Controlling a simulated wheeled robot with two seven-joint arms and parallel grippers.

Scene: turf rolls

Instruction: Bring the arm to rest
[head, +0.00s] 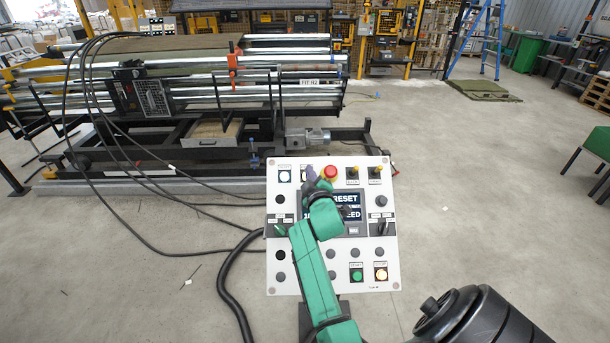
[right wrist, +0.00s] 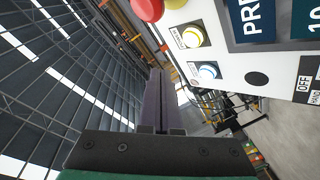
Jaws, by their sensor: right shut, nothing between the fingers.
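My right arm (head: 312,270) is green and reaches up across the front of a white control panel (head: 375,255). My right gripper (head: 311,173) is in front of the panel's upper part, by a red mushroom button (head: 330,172). In the right wrist view its two dark fingers (right wrist: 161,100) are shut together with nothing between them. The panel (right wrist: 222,62) fills the upper right there, apart from the fingertips. The arm hides part of the panel's screen (head: 348,207). My left gripper is not in view.
Open concrete floor (head: 480,190) lies to the right.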

